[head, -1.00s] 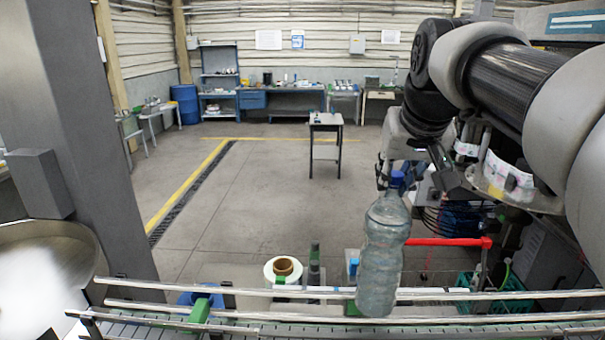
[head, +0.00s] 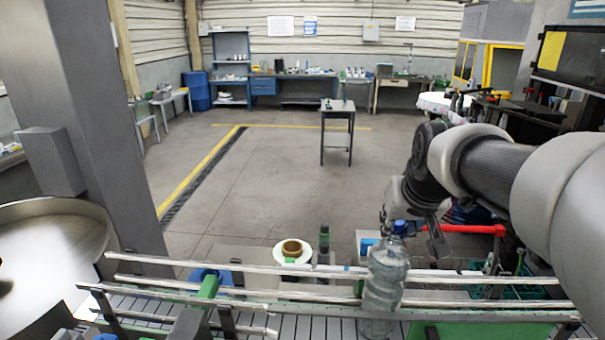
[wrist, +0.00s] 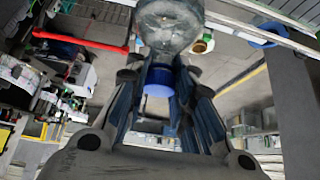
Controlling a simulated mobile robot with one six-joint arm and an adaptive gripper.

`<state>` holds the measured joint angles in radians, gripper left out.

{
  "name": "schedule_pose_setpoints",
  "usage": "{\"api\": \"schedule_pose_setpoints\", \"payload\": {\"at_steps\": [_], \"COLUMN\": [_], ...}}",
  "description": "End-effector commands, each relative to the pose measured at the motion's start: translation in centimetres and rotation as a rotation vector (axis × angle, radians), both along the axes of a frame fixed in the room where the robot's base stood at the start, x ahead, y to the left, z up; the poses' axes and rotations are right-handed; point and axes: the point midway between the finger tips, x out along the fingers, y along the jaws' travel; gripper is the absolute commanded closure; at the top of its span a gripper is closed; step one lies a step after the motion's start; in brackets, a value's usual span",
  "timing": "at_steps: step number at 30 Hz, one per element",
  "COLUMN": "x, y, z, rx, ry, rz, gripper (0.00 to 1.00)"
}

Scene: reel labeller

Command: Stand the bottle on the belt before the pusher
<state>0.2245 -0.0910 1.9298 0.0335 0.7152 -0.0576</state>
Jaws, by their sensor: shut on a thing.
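The clear plastic bottle (head: 384,282) with a blue cap stands upright between the guide rails, its lower part over the conveyor belt (head: 300,326). I cannot tell whether its base touches the belt. My gripper (head: 403,226) is shut around its top at the cap. In the wrist view the blue cap (wrist: 158,80) sits between the fingers, with the clear bottle body (wrist: 168,25) beyond.
Metal guide rails (head: 250,290) run along the belt. A white label reel (head: 292,250) stands behind it. A red bar (head: 472,229) and a green crate (head: 500,285) are behind right. A large steel bowl (head: 45,245) is at left. Open floor lies beyond.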

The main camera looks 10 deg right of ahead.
Motion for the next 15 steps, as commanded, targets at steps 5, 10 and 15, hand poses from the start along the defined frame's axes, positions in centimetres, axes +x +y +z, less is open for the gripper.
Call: {"api": "schedule_pose_setpoints", "payload": {"at_steps": [5, 10, 15], "x": [0.19, 0.2, 0.19], "y": [-0.05, -0.05, -0.05], "z": [-0.85, -0.86, -1.06], "rx": [-0.003, -0.003, -0.003], "ry": [-0.014, -0.014, -0.014], "rz": [0.0, 0.0, -0.001], "gripper": [1.0, 1.0, 1.0]}}
